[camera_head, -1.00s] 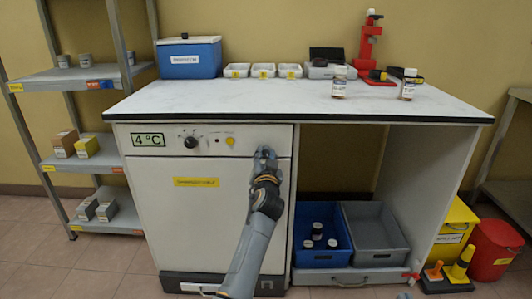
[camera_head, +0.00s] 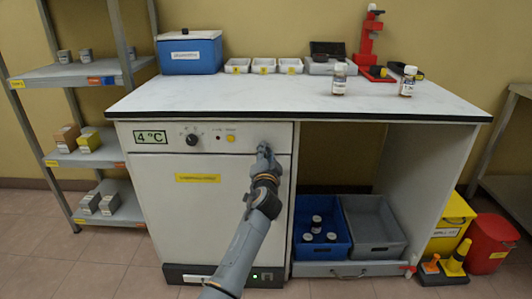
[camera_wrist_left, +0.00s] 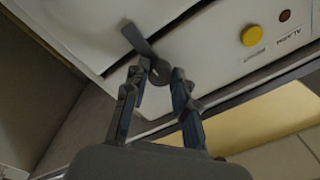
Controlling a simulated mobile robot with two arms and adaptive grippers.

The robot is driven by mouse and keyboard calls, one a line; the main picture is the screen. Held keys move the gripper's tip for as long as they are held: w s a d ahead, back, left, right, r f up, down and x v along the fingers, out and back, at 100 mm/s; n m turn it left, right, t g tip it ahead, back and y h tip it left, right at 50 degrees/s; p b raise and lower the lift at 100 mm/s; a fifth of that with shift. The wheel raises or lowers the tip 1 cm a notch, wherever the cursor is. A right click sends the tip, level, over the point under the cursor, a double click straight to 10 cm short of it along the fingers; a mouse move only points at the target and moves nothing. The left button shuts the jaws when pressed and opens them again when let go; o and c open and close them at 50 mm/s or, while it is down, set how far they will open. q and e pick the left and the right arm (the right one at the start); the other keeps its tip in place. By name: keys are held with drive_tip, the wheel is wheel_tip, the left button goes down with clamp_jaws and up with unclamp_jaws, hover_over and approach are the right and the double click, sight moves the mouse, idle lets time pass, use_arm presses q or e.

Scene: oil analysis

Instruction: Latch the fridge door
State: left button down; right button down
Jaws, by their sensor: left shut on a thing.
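The white fridge (camera_head: 205,225) stands under the left of the worktop, and its door looks closed below the control panel. A small grey latch lever (camera_wrist_left: 138,38) shows in the left wrist view, with its round pivot on the panel. The lever slants up and left, across the dark seam towards the door face. My left gripper (camera_head: 264,150) is at the panel's right end, and its fingers also show in the left wrist view (camera_wrist_left: 158,78). They are shut on the latch around its pivot end. In the head view the gripper hides the latch. My right gripper is out of view.
A round knob (camera_head: 192,140) and yellow button (camera_head: 230,138) are on the panel left of my gripper. The worktop (camera_head: 270,98) overhangs above. A blue bin (camera_head: 318,254) and grey bin (camera_head: 375,248) stand right of the fridge. The floor left of the fridge is clear.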

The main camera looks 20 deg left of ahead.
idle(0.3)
use_arm(q)
drive_tip(key=c, duration=1.1)
unclamp_jaws()
drive_tip(key=shift+o, duration=0.2)
drive_tip(key=v, duration=1.2)
drive_tip(key=shift+f, duration=0.1)
